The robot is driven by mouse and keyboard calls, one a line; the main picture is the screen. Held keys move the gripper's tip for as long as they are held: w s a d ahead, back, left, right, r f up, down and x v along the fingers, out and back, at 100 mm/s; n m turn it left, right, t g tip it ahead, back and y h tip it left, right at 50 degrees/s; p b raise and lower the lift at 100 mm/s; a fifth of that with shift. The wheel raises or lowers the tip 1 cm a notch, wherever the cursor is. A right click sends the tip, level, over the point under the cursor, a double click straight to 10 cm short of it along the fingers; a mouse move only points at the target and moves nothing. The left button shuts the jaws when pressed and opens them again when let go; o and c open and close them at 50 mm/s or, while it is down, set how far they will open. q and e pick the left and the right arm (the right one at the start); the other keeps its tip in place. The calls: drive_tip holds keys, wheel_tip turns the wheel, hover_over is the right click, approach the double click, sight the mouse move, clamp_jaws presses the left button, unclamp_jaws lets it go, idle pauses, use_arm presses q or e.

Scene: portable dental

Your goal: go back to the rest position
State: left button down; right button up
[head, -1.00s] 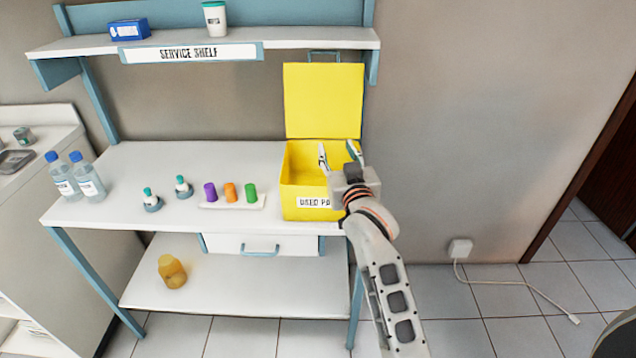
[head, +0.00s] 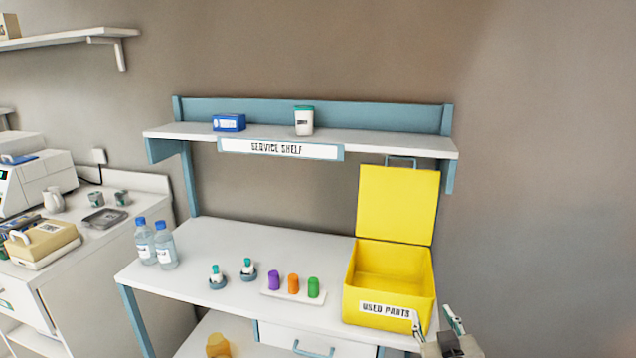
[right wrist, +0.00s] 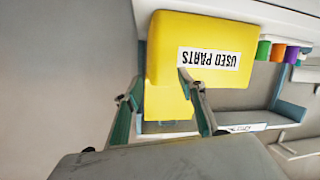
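My right gripper (head: 436,326) is at the bottom right of the head view, low and in front of the right corner of the yellow USED PARTS box (head: 388,312). Its two fingers stand apart with nothing between them. The right wrist view shows the same open fingers (right wrist: 160,95), with the yellow box (right wrist: 205,30) beyond them. The box stands on the right end of the table with its lid (head: 397,205) up, and its visible inside looks empty. My left gripper is not in view.
The white table (head: 290,240) holds two bottles (head: 155,245), two small teal-capped items (head: 232,274) and a rack with purple, orange and green pieces (head: 293,285). A shelf (head: 380,143) hangs above. The wall side right of the box is clear.

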drive_tip(key=s+d+f+n+g+h, duration=0.1)
drive_tip(key=s+d+f+n+g, duration=0.2)
drive_tip(key=s, duration=0.6)
drive_tip(key=s+d+f+n+g+h, duration=0.15)
drive_tip(key=s+d+f, duration=0.3)
drive_tip(key=s, duration=0.45)
drive_tip(key=s+d+f+n+g, duration=0.1)
drive_tip(key=s+d+f+g, duration=0.3)
drive_tip(key=s, duration=0.5)
drive_tip(key=w+a+f+m+t+y, duration=0.2)
drive_tip(key=a+f+t+y, duration=0.2)
drive_tip(key=a+f, duration=1)
drive_tip(key=a+y, duration=0.3)
drive_tip(key=shift+w+a+f, duration=0.25)
drive_tip(key=shift+a+f, duration=0.05)
drive_tip(key=shift+f, duration=0.05)
